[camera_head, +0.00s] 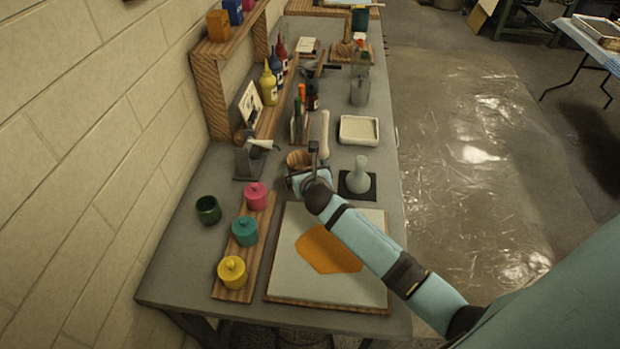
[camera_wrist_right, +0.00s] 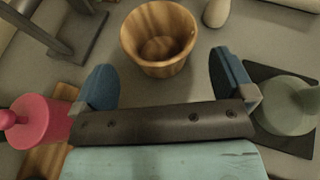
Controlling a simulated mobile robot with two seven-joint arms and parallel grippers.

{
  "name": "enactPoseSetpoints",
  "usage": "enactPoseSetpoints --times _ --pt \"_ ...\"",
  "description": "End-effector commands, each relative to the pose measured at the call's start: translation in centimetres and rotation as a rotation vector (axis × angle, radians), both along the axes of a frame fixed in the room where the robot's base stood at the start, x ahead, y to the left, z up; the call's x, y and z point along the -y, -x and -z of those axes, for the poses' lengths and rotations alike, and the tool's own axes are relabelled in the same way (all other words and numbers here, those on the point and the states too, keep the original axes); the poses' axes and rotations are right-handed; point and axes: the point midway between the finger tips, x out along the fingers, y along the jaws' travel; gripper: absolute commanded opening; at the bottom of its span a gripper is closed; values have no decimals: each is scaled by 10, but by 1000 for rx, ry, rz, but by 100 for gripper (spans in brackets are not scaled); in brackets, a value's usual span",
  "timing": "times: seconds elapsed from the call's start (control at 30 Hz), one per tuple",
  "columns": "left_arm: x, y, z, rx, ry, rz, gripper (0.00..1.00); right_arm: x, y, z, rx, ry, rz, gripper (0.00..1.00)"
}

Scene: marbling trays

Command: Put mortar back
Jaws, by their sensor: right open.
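The mortar (camera_head: 298,158) is a brown wooden cup, upright and empty, on the grey workbench. In the right wrist view the mortar (camera_wrist_right: 158,42) lies just ahead of the fingers, roughly centred between them. My right gripper (camera_head: 304,178) is low over the bench on the near side of the mortar and partly hides it in the head view. In the wrist view the right gripper (camera_wrist_right: 165,82) has its two blue fingers wide apart with nothing between them. My left gripper is in neither view.
A pale green muller (camera_head: 359,178) on a black pad stands close to the right of the gripper. A pink jar (camera_head: 256,195) stands to the left, with teal and yellow jars nearer. A cream pestle (camera_head: 325,135), a white tray (camera_head: 359,130) and a grey stand (camera_head: 246,162) lie beyond.

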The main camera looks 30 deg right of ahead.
Motion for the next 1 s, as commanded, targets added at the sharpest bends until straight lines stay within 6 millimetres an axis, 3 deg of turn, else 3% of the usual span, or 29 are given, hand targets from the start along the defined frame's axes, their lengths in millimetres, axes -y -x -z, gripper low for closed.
enactPoseSetpoints --times 0.2,0.4,1.0 --pt "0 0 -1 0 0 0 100 -11 39 -17 1 1 -1 100" --pt "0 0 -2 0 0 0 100 -16 56 -24 1 1 -1 100" --pt "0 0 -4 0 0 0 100 -17 58 -28 1 -1 0 100"
